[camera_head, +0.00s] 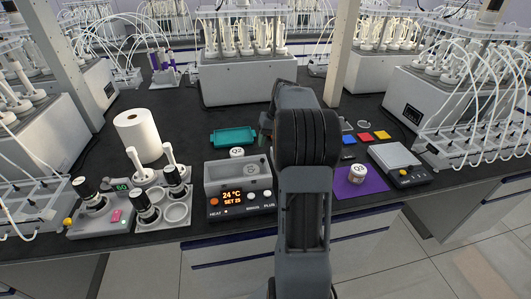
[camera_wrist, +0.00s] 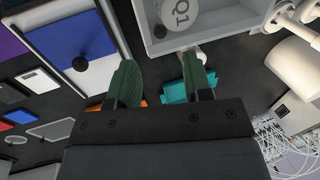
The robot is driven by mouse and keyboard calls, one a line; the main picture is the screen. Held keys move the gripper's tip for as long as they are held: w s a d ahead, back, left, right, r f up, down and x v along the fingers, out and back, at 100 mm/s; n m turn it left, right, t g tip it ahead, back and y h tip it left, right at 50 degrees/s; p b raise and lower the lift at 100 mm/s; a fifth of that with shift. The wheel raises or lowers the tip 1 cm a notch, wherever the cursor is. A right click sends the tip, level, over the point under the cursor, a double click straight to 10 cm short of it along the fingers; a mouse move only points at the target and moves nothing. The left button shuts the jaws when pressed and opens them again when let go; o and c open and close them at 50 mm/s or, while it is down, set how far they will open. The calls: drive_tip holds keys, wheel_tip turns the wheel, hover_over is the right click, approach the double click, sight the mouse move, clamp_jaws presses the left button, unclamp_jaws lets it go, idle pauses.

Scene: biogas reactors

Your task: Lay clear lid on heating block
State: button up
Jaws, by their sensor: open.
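The heating block (camera_head: 238,200) stands left of my arm in the head view, its display reading 24 °C. A round piece marked Q1 sits in its grey well, which also shows at the top of the wrist view (camera_wrist: 217,38). A flat framed panel with a black knob (camera_wrist: 78,40), apparently the clear lid, lies beside the block in the wrist view; blue and white show in it. My arm hides that spot in the head view. My gripper (camera_wrist: 158,62) is open, its green fingers apart with nothing held between them.
A teal tray (camera_head: 233,137) and a small white jar (camera_head: 237,152) stand behind the block. A paper roll (camera_head: 138,135) is at left. Dark bench shows between.

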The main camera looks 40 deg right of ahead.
drive_tip(key=s+a+r+n+h, duration=0.1)
drive_tip(key=s+a+r, duration=0.2)
drive_tip(key=a, duration=0.4)
drive_tip(key=s+a+r+n+h, duration=0.1)
drive_tip(key=s+a+r, duration=0.2)
drive_tip(key=a, duration=0.5)
drive_tip(key=s+a+f+n+t, duration=0.2)
drive_tip(key=s+a+f, duration=0.3)
drive_tip(key=s+a, duration=0.5)
drive_tip(key=shift+s+a+n+t+h, duration=0.15)
drive_tip(key=shift+s+n+t+h, duration=0.15)
drive_tip(key=shift+s+n, duration=0.15)
drive_tip(key=shift+a, duration=0.1)
